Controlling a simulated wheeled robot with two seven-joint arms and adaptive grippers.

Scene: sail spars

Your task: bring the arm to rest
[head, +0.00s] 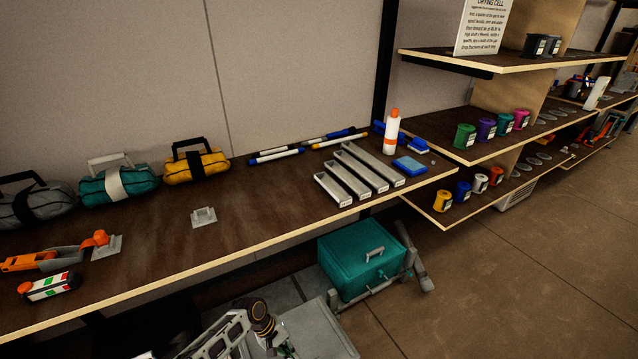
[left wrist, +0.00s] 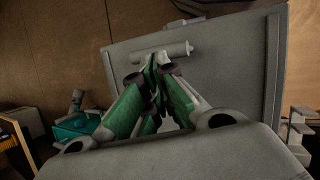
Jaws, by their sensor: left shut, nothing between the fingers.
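In the left wrist view my left gripper (left wrist: 157,62) is shut and empty, its green-sided fingers meeting at the tips. Behind the fingertips is a flat grey surface with a pale cylinder across it; I cannot tell whether the fingers touch it. In the head view grey links of my own arm show at the bottom, below the front edge of the long shelf (head: 255,205). The fingers cannot be made out there. My right gripper is in neither view.
A teal case (head: 362,262) is on the floor under the shelf, also in the left wrist view (left wrist: 75,127). The shelf holds tool bags (head: 118,182), metal trays (head: 358,172), markers (head: 300,148) and a white bottle (head: 391,135). Brown floor (head: 530,270) at right is clear.

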